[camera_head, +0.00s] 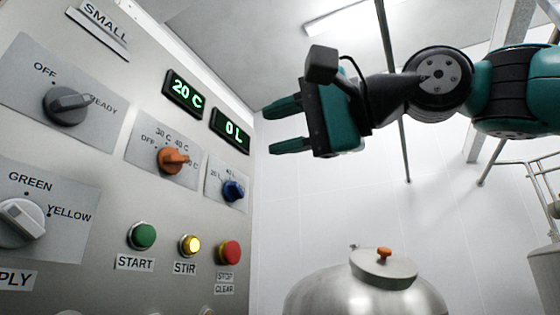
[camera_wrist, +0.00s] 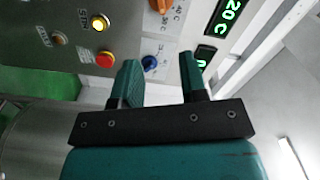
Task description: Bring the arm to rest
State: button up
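My gripper (camera_head: 282,126) is teal and black and hangs in the air at the upper middle of the head view, its fingers pointing left toward the control panel (camera_head: 120,200). The two fingers are apart with nothing between them. In the wrist view my gripper (camera_wrist: 160,78) is also open and empty, with the blue knob (camera_wrist: 149,63) seen beyond the gap. The fingers do not appear to touch the panel.
The panel has an orange knob (camera_head: 173,160), a green START button (camera_head: 142,236), a lit yellow STIR button (camera_head: 190,245), a red button (camera_head: 229,253), and displays reading 20 C (camera_head: 183,94) and 0 L (camera_head: 231,130). A steel tank (camera_head: 340,292) with an orange-knobbed lid (camera_head: 385,268) stands below my arm.

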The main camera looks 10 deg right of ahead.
jog(key=w+d+f+n+g+h+p, duration=0.1)
jog(key=w+f+n+g+h+p, duration=0.15)
jog(key=f, duration=0.75)
jog(key=w+f+n+g+h+p, duration=0.1)
jog(key=w+f+h, duration=0.15)
jog(key=f, duration=0.75)
jog(key=s+d+f+n+g+h+p, duration=0.1)
jog(key=s+d+f+n+g+h, duration=0.1)
jog(key=s+f, duration=0.5)
jog(key=s+d+f+n+g+h+p, duration=0.2)
jog(key=s+d+f+n+g, duration=0.3)
jog(key=f, duration=1)
jog(key=shift+s+f+h+p, duration=0.35)
jog(key=shift+s+h, duration=0.15)
jog(key=shift+s, duration=0.6)
